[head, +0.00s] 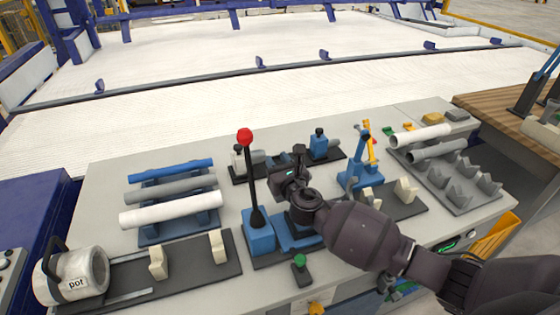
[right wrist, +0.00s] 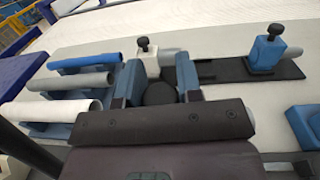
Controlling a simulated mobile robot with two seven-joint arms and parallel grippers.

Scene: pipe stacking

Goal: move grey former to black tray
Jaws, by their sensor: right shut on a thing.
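My right gripper (head: 290,180) is over the middle of the bench, in front of the long black tray (head: 335,154). In the right wrist view its fingers (right wrist: 160,85) are closed on a dark round-topped thing (right wrist: 160,95). Most of this thing is hidden, so I cannot tell its full shape or whether it is the grey former. A pale grey block with a black knob (head: 238,157) stands at the left end of the long black tray. A blue block with a black knob (head: 319,144) stands toward its right end. My left gripper is out of view.
A lever with a red knob (head: 245,137) stands just left of my gripper. A rack with blue, grey and white pipes (head: 170,198) is at left, and a pot (head: 75,275) at front left. A blue press (head: 358,175) and a grey rack (head: 465,180) are at right.

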